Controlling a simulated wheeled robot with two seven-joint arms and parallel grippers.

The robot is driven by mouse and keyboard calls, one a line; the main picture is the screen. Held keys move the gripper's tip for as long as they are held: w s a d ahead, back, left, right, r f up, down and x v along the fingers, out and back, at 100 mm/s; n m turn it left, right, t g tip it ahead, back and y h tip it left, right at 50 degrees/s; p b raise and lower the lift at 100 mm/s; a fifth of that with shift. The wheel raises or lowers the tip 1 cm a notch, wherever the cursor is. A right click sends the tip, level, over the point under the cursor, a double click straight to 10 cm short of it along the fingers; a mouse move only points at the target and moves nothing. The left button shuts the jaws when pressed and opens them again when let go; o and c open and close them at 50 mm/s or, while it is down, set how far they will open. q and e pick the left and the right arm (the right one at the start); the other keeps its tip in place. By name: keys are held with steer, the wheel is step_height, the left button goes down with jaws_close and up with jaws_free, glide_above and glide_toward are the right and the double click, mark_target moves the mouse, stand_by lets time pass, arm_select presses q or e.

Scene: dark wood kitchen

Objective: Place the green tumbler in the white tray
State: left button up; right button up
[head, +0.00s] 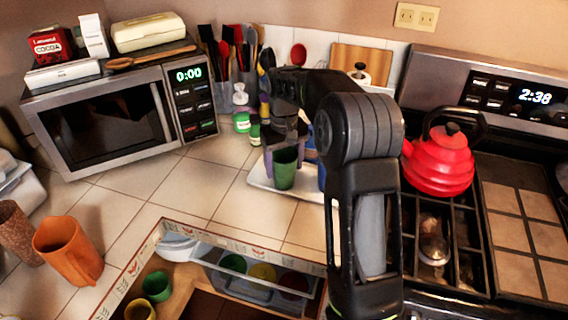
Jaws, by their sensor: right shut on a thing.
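The green tumbler (285,170) stands upright over the white tray (306,193) on the tiled counter. Its base looks at or very near the tray floor; I cannot tell whether it touches. My right gripper (284,149) reaches down from above and is shut on the tumbler near its rim. My right arm hides the right part of the tray. A blue item (321,176) shows partly behind the arm at the tray. My left gripper is not in view.
Bottles and utensil holders stand behind the tray. A red kettle (438,160) sits on the stove at right. A microwave (110,112) is at left, an orange pitcher (68,250) at lower left. Tiles left of the tray are clear.

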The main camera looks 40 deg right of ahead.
steer(key=shift+f, duration=0.2)
steer(key=o, duration=1.4)
steer(key=shift+c, duration=0.2)
steer(key=shift+r, duration=0.5)
step_height(320, 180, up, 11)
steer(key=p, duration=0.2)
steer(key=shift+r+p, duration=0.2)
steer(key=shift+p, duration=0.15)
